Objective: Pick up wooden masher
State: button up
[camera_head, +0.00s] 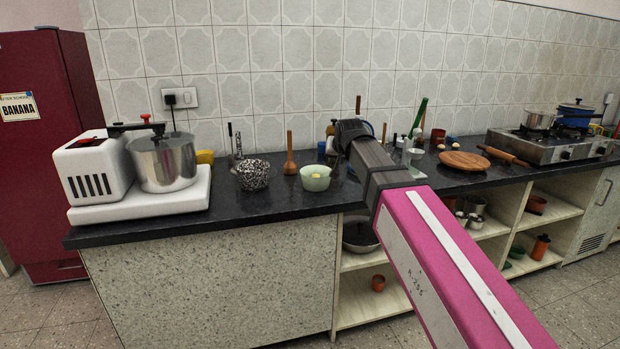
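A wooden masher (290,156), brown with a thin upright handle and a wide rounded base, stands on the dark counter (225,209) left of the picture's middle. It stands between a speckled bowl (252,176) and a pale green bowl (314,179) and is fully visible. My pink arm comes in from the lower right and ends in a dark joint over the counter, right of the masher. My gripper is not clearly visible behind this joint, so its fingers and anything between them are hidden.
A white machine with a steel pot (165,162) fills the counter's left end. Right of my arm are bottles, a round wooden board (464,160), a rolling pin (502,155) and a stove (549,146). The counter's front strip before the masher is clear. Open shelves lie below.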

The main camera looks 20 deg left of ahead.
aim_at(289, 167)
jog(key=j+u, duration=0.15)
jog(key=j, duration=0.55)
jog(key=i+j+u, duration=0.15)
jog(key=j, duration=0.5)
jog(key=j+u, duration=0.15)
jog(key=j, duration=0.5)
jog(key=i, duration=0.05)
